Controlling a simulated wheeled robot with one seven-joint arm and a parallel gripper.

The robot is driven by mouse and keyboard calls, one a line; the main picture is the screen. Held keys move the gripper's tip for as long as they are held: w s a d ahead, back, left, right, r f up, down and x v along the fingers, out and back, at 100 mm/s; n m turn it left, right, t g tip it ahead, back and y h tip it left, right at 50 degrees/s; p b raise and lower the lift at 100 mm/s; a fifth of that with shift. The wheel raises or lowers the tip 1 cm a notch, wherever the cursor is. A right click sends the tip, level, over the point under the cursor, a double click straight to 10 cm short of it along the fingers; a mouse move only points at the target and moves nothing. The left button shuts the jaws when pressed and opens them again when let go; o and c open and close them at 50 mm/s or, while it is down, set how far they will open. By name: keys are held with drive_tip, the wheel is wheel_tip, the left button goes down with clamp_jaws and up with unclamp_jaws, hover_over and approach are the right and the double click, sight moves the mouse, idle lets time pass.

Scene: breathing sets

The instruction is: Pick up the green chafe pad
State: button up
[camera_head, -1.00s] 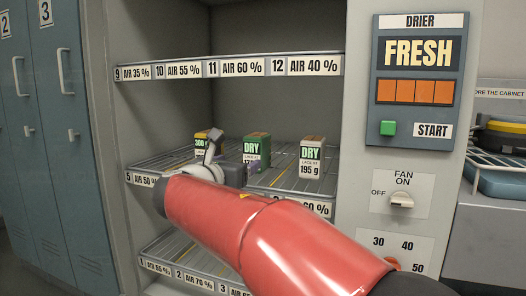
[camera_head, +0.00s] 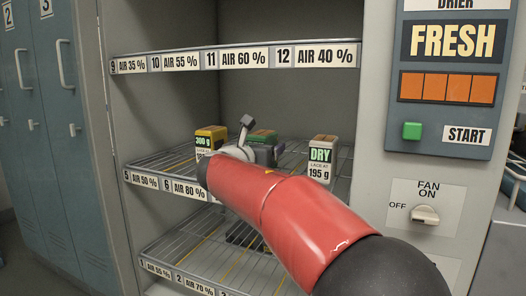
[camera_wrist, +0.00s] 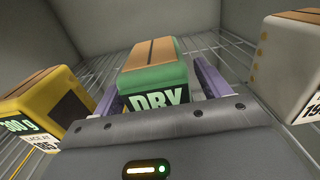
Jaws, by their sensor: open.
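The green chafe pad (camera_wrist: 155,72) is a green block with a tan strip on top and a "DRY" label on its front. It stands on the cabinet's middle wire shelf, and in the head view its top (camera_head: 262,136) shows behind my gripper (camera_head: 258,152), which hides most of it. In the wrist view my gripper (camera_wrist: 158,92) is open, with one purple-grey finger on each side of the pad's near part. I cannot tell whether the fingers touch it.
A yellow block marked 300 g (camera_head: 210,138) stands left of the green pad, also in the wrist view (camera_wrist: 42,108). A pale block marked 195 g (camera_head: 322,160) stands to the right. The upper shelf edge (camera_head: 240,57) runs above. A drier panel (camera_head: 450,80) is at right.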

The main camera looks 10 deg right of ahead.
drive_tip(key=shift+w+d, duration=0.15)
drive_tip(key=shift+w, duration=0.15)
drive_tip(key=c, duration=1.2)
drive_tip(key=shift+c, duration=0.7)
drive_tip(key=shift+r, duration=0.1)
